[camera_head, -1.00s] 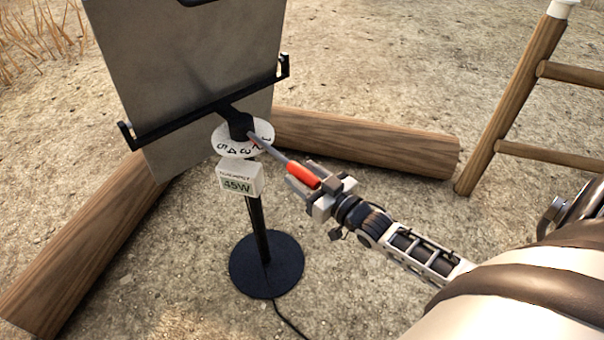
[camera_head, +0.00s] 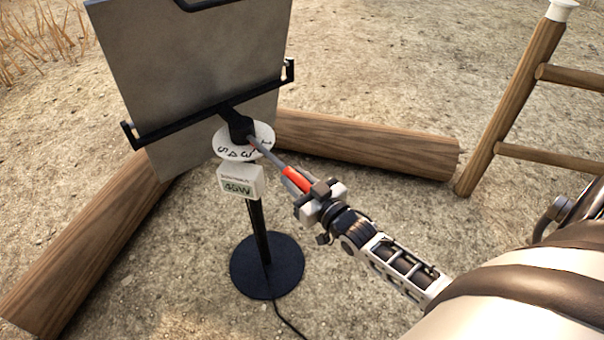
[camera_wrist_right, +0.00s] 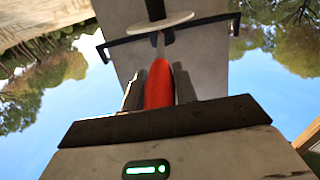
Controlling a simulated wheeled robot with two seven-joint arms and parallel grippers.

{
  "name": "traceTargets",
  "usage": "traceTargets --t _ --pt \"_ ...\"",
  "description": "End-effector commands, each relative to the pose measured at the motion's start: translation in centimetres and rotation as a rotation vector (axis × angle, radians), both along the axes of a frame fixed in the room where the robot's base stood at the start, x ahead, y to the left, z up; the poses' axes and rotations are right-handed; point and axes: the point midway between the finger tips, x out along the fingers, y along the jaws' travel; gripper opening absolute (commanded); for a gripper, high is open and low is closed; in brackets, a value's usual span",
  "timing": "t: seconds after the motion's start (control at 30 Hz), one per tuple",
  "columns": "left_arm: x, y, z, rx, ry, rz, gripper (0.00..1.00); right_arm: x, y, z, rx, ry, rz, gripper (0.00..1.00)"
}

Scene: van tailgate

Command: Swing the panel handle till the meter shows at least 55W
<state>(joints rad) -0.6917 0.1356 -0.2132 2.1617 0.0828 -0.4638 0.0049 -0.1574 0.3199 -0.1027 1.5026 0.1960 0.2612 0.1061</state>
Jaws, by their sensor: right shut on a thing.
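The grey panel (camera_head: 190,75) stands tilted in a black bracket on a post with a round black base (camera_head: 267,265). A white numbered dial (camera_head: 228,149) sits under the bracket. The meter (camera_head: 240,182) below it appears to read 45W, though the digits are slightly blurred. A handle with a grey rod and red grip (camera_head: 297,179) sticks out from the dial toward the lower right. My right gripper (camera_head: 306,189) is shut on the red grip. The right wrist view shows the grip (camera_wrist_right: 159,84) between the two fingers. My left gripper is not in view.
Wooden logs lie behind the stand (camera_head: 365,139) and to its left (camera_head: 85,245). A wooden ladder-like frame (camera_head: 512,105) stands at the right. A black cable (camera_head: 288,322) runs from the base. The ground right of the stand is open.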

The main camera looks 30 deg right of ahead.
Motion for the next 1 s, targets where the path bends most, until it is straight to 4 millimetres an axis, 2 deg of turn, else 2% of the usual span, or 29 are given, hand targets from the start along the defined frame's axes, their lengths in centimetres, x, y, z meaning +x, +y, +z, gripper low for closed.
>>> traceTargets --t 0.03,0.33,0.5,0.8,0.83,0.9,1.0 --pt "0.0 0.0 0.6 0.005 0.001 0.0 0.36 -0.1 1.1 0.5 0.014 -0.001 -0.023 0.0" --pt "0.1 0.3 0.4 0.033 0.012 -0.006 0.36 -0.1 4.0 0.3 0.009 -0.001 -0.155 0.0" --pt "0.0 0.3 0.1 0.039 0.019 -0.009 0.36 -0.1 4.6 0.2 0.003 0.002 -0.183 0.0" --pt "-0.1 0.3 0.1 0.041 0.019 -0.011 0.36 -0.1 4.6 0.2 0.0 0.003 -0.185 0.0" --pt "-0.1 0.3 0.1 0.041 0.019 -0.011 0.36 -0.1 4.6 0.2 0.0 0.003 -0.185 0.34" --pt "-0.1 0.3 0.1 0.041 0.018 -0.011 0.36 -0.1 4.6 0.2 0.0 0.003 -0.185 0.51" --pt "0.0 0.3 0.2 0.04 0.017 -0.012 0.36 -0.1 4.6 0.1 0.001 0.004 -0.186 0.51"
